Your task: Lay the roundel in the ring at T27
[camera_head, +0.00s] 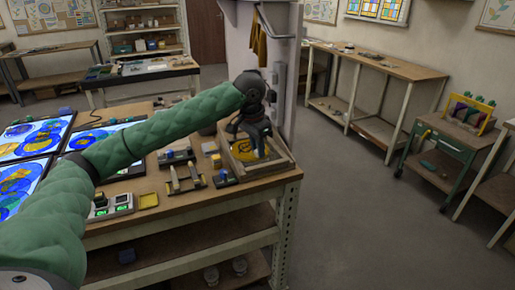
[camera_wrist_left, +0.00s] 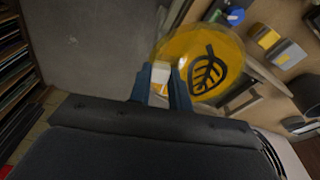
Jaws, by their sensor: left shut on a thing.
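My left gripper (camera_wrist_left: 161,80) is shut on the roundel (camera_wrist_left: 208,66), a see-through yellow disc with a black leaf painted on it. In the wrist view the fingers grip the disc at its lower left edge, by a pale tab-like part. In the head view the left gripper (camera_head: 258,148) points down over a wooden tray (camera_head: 272,167) at the table's right corner, and the yellow of the roundel (camera_head: 243,150) shows beside it. The ring at T27 cannot be made out; no T27 label is readable. My right gripper is out of view.
Lit panels with blue and yellow glass (camera_head: 38,133) lie on the table's left. Small holders and tools (camera_head: 184,178) and a box with green displays (camera_head: 112,205) lie near the front edge. A green cart (camera_head: 445,150) stands right, across open floor.

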